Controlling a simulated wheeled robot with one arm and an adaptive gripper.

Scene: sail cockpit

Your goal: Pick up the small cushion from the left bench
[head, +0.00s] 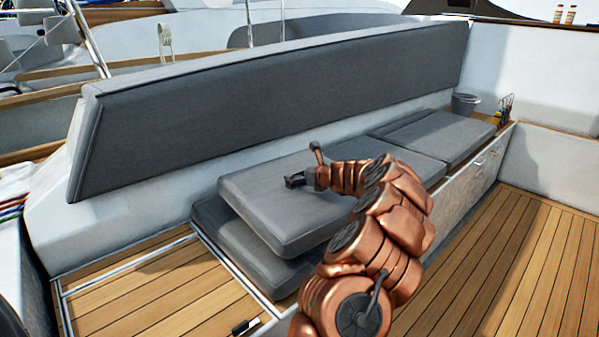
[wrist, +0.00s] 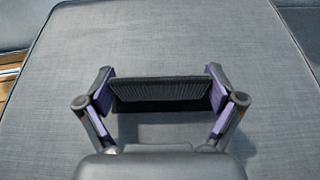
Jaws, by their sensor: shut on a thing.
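The small grey cushion (head: 265,215) is at the near end of the bench, above and partly overhanging a lower grey cushion (head: 235,240). A gap shows beneath its near edge; whether it touches anything farther back is hidden. My gripper (head: 294,181) is over its top face. In the wrist view my gripper (wrist: 160,92) is shut on a dark ribbed strip, like a handle, on top of the cushion (wrist: 160,40). The purple pads press on both ends of this strip. My arm hides the right part of the cushion in the head view.
A long grey backrest (head: 280,95) runs behind the bench. Another grey cushion (head: 440,137) lies farther along, with a grey bucket (head: 465,104) and a small rack of tools (head: 504,110) at the far end. The teak floor (head: 520,270) at right is clear.

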